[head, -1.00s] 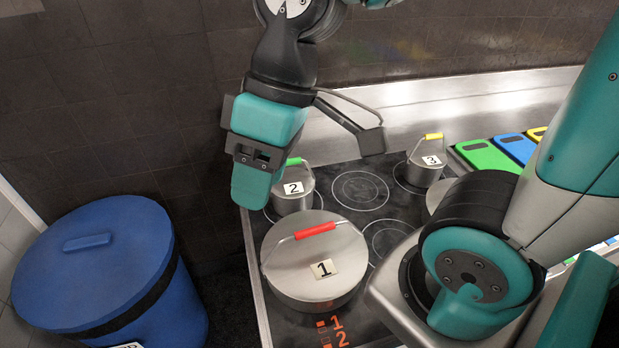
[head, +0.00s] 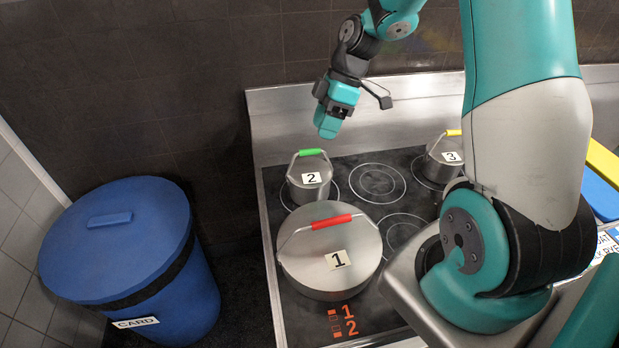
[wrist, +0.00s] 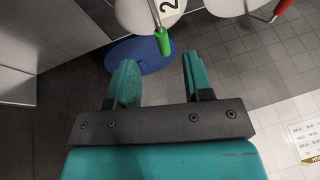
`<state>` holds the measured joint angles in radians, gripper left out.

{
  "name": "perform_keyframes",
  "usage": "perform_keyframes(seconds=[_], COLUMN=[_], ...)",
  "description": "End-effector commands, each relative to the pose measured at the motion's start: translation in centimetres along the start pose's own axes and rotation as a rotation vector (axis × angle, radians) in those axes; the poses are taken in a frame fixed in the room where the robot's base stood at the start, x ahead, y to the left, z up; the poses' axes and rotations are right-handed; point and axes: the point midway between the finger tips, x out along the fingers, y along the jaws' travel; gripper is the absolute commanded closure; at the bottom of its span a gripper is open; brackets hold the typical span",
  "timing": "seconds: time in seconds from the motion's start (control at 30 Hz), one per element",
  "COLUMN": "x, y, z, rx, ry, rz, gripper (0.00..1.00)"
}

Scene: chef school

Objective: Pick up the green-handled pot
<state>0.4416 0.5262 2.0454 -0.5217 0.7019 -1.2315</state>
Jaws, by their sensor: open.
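The green-handled pot (head: 309,178) is metal, has a lid and a label "2", and stands at the back left of the black cooktop. Its green handle (head: 311,152) arches above the lid. In the wrist view the green handle (wrist: 164,42) shows beyond the fingertips, between their lines, with part of the pot (wrist: 138,14) at the top edge. My gripper (head: 327,122) is above and slightly right of this pot in the head view, apart from it. In the wrist view my gripper (wrist: 157,75) has its two teal fingers spread with nothing between them.
A larger pot labelled "1" with a red handle (head: 332,221) stands just in front of the green-handled pot. A yellow-handled pot labelled "3" (head: 442,165) is at the back right. A blue bin (head: 120,250) stands left of the cooktop. A metal backsplash (head: 290,121) rises behind.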

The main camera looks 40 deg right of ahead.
Motion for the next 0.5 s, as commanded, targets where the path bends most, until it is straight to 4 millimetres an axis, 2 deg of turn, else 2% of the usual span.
perform_keyframes(seconds=[0.1,0.37,0.5], x=[2.0,4.0,5.9], y=[-0.1,-0.2,-0.5], z=[-0.1,-0.1,-0.1], rx=[0.001,0.000,0.002], ry=[-0.001,-0.001,-0.002], rz=[-0.006,-0.003,-0.007], gripper=[0.54,0.54,0.54])
